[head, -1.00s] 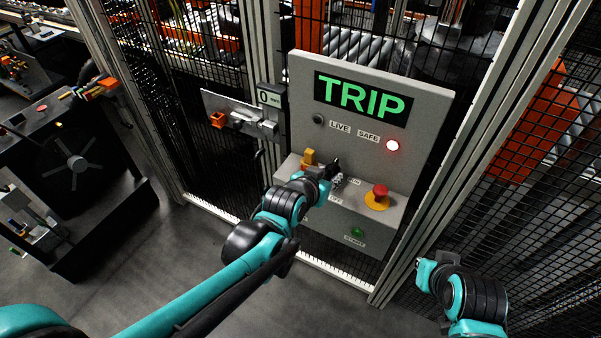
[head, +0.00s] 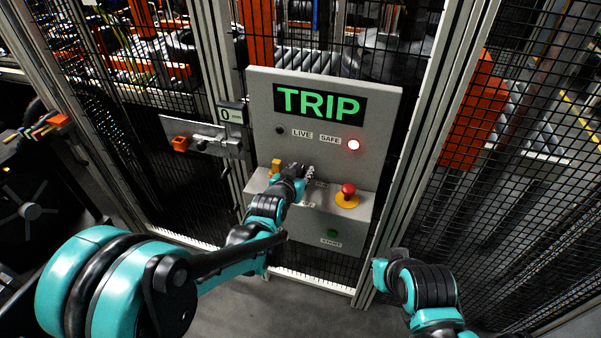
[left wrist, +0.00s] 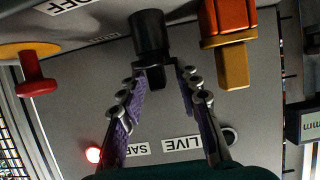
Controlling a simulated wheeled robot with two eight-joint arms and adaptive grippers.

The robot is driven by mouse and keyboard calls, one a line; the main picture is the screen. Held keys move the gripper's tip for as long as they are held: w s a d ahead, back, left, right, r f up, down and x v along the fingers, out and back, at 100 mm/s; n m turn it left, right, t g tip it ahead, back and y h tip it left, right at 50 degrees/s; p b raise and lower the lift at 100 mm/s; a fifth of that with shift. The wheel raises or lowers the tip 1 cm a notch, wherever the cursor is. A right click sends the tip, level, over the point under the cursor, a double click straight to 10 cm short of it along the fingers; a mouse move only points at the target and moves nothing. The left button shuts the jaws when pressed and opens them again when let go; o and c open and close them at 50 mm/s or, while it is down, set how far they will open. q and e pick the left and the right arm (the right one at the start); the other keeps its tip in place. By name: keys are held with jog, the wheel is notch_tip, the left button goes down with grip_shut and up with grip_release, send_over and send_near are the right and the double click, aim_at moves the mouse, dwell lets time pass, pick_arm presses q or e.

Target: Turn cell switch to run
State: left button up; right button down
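The cell switch looks to be the black knob (left wrist: 149,35) on the control panel's ledge, between an OFF label and an orange block with a yellow tab (left wrist: 230,50). My left gripper (left wrist: 162,78) is open. Its two fingers stand on either side of the knob's lower end, with gaps visible. In the head view my left gripper (head: 305,172) is over the ledge and hides the knob and part of the labels. The panel display (head: 319,104) reads TRIP. The lamp by SAFE (head: 353,145) glows red. My right gripper (head: 385,265) is low at right, away from the panel.
A red emergency button (head: 348,190) on a yellow base sits right of my left gripper. A green start button (head: 333,233) is below it on the panel's front. A latch (head: 208,142) is left of the panel. Mesh fencing and posts surround the panel.

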pick_arm(q)
grip_shut()
jog(key=shift+m+h, duration=0.5)
jog(key=shift+h, duration=0.1)
jog(key=m+g+h+b, duration=0.1)
jog(key=m+g+h, duration=0.1)
jog(key=m+h, duration=0.1)
jog(key=shift+w+a+m+g+h, duration=0.1)
jog(key=shift+m+g+h, duration=1.6)
jog(key=shift+m+g, duration=0.6)
jog(key=shift+m, duration=0.1)
grip_release()
